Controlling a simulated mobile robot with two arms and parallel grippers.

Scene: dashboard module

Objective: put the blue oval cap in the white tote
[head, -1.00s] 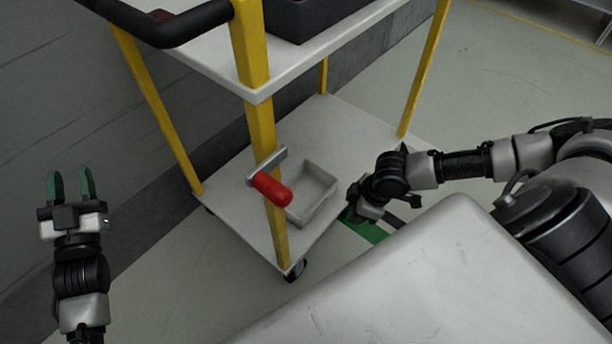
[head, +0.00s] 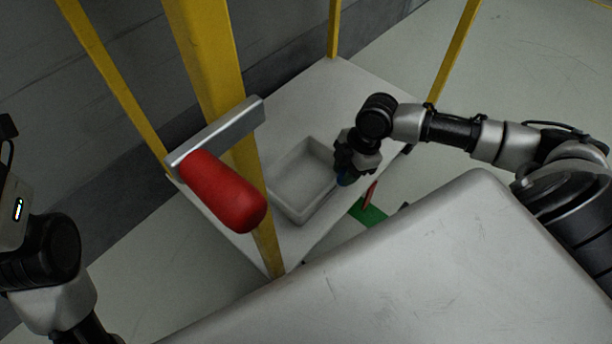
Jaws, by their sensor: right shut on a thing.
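The white tote (head: 300,217) is an open, shallow box on the cart's lower shelf, and its visible inside looks empty. My right gripper (head: 346,173) is above the tote's right edge, pointing down. It is shut on the blue oval cap (head: 345,180), of which only a small blue part shows below the gripper. I cannot tell whether the cap is over the opening or just outside the rim. My left arm shows at the left edge, but its gripper fingers are out of the frame.
A red-handled lever (head: 225,192) on a yellow cart post (head: 207,70) stands in front, left of the tote. Green and red items (head: 369,213) lie low, right of the shelf (head: 345,85). The shelf behind the tote is clear.

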